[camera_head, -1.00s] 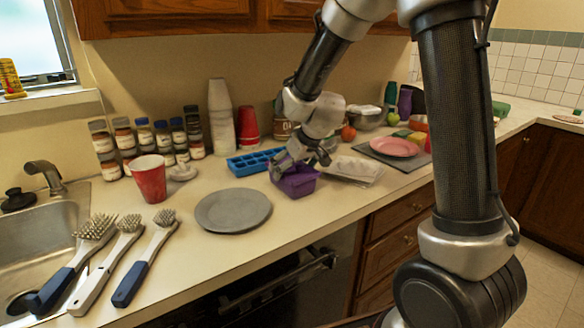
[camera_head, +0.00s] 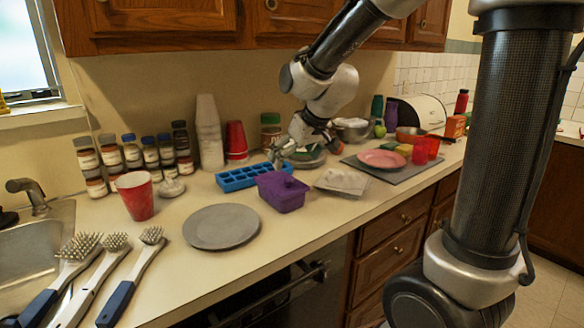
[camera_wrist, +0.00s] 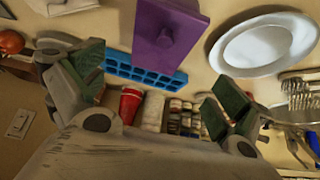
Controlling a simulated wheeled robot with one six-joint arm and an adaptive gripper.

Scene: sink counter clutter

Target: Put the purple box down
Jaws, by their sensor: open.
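The purple box (camera_head: 282,192) stands upright on the counter, in front of the blue ice tray and right of the grey plate. In the wrist view the purple box (camera_wrist: 168,38) shows at the top middle, with a knob on its face. My gripper (camera_head: 305,146) is behind and above the box in the head view, apart from it. In the wrist view my gripper (camera_wrist: 155,100) has its two green-padded fingers spread wide, with nothing held between them.
The blue ice tray (camera_head: 240,177) lies just behind the box. The grey plate (camera_head: 221,227) lies to its left and a white packet (camera_head: 343,182) to its right. Stacked cups (camera_head: 208,135) stand behind. Bare counter lies in front of the box.

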